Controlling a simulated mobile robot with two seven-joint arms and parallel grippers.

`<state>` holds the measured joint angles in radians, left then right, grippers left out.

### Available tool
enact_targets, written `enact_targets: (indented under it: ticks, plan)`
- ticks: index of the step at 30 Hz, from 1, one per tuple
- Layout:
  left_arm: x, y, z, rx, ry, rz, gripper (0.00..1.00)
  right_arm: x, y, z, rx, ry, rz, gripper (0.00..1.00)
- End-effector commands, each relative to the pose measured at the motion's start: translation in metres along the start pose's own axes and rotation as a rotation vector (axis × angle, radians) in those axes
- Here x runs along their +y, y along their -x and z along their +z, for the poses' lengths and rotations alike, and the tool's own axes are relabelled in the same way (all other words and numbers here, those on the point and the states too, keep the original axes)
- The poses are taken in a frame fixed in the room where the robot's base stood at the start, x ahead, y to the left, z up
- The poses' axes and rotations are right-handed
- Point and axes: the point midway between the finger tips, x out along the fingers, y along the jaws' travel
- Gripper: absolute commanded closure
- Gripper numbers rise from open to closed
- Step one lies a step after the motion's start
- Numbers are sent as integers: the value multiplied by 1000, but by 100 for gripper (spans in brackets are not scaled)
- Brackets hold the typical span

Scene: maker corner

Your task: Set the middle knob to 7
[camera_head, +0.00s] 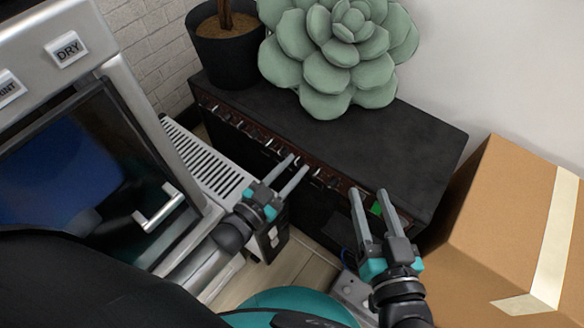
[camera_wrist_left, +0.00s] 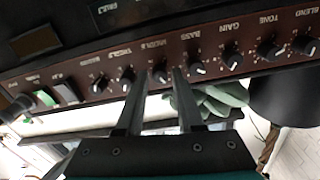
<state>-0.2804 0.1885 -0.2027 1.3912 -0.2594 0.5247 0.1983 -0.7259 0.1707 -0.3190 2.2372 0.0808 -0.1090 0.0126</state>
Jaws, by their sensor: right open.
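The black amplifier (camera_head: 380,140) has a brown control panel with a row of dark knobs. The middle knob (camera_wrist_left: 160,74), under a label that seems to read MIDDLE, shows between my left fingertips in the left wrist view. My left gripper (camera_head: 297,163) is open and reaches to the panel; its fingertips (camera_wrist_left: 162,72) lie on either side of this knob, with a small gap visible at each side. I cannot tell the knob's exact setting. My right gripper (camera_head: 369,191) is open and empty near the panel's right end, by a green-lit switch (camera_head: 376,208).
The bass knob (camera_wrist_left: 196,67) and treble knob (camera_wrist_left: 127,80) flank the middle knob closely. A succulent (camera_head: 335,50) and a dark plant pot (camera_head: 228,55) stand on the amplifier. A cardboard box (camera_head: 505,230) is at right, a silver machine (camera_head: 140,85) at left.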

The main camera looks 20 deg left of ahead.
Motion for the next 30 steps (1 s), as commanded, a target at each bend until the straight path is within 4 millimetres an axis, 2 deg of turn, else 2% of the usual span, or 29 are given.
enact_targets:
  ticks: [5,14,30]
  plan:
    - [0,0,0,0,0,0,66,0,0,0,-1,0,0,50]
    - [0,0,0,0,0,0,100,0,0,0,-2,0,0,50]
    - [0,0,0,-2,-25,0,100,0,0,2,-17,2,2,50]
